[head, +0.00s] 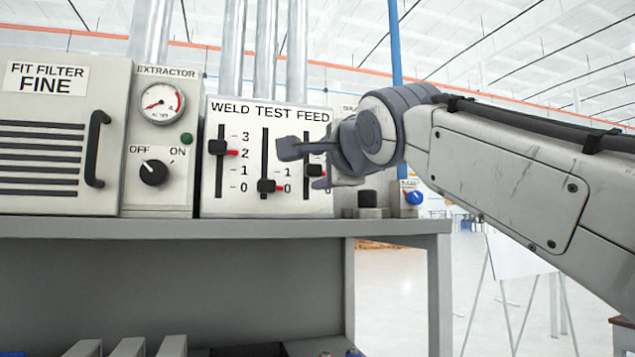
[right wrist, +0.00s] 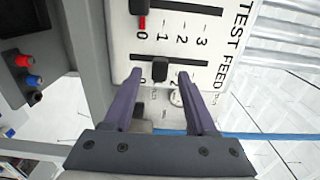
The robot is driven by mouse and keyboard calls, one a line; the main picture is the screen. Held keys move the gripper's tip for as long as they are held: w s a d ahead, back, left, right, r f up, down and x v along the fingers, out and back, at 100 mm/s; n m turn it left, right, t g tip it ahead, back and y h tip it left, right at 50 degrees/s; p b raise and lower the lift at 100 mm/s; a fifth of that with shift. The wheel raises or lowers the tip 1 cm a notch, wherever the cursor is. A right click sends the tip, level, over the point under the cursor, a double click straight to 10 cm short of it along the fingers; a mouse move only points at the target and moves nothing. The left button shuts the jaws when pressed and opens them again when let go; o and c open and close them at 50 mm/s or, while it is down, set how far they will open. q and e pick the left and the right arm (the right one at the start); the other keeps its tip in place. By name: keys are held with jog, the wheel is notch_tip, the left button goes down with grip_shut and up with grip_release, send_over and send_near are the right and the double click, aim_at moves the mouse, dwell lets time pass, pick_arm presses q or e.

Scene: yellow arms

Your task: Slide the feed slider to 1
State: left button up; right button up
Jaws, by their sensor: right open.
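The feed slider's black knob (head: 315,170) sits low in its slot on the white panel, partly behind my right gripper (head: 300,166). In the right wrist view the knob (right wrist: 160,68) is level with the 1 of the neighbouring scale. Its own scale is mostly hidden. My right gripper (right wrist: 160,78) is open, with one finger on each side of the knob and a gap to both. I cannot tell how deep the fingertips reach. My left gripper is not in view.
The test slider (head: 266,186) stands at 0, left of the feed slider. The weld slider (head: 217,147) stands near 2. An extractor panel (head: 165,105) with a dial is further left. The grey shelf (head: 230,229) runs below the panel.

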jog(key=b+v, duration=0.2)
jog(key=v, duration=0.4)
dwell(0.3)
jog(key=s+a+f+n+g+h, duration=0.15)
jog(key=f+n+g, duration=0.3)
jog(key=f, duration=1.15)
jog(key=a+f+n+g+h, duration=0.1)
jog(key=a+f+n+g, duration=0.35)
jog(key=f, duration=1.05)
jog(key=s+d+f+n+g+h, duration=0.1)
jog(key=s+d+f+n+g, duration=0.1)
jog(key=s+d+f+n, duration=0.2)
jog(key=s+d+f+n+g+h, duration=0.1)
jog(key=s+d+f+n+g, duration=0.2)
jog(key=s+f, duration=0.7)
jog(key=s+d+f+n+g+h+b, duration=0.1)
jog(key=s+d+f+n, duration=0.3)
jog(key=f, duration=1.1)
jog(key=s+d+g, duration=0.1)
jog(key=s, duration=0.2)
jog(key=shift+d+n+g, duration=0.3)
jog(key=shift+d+n, duration=0.1)
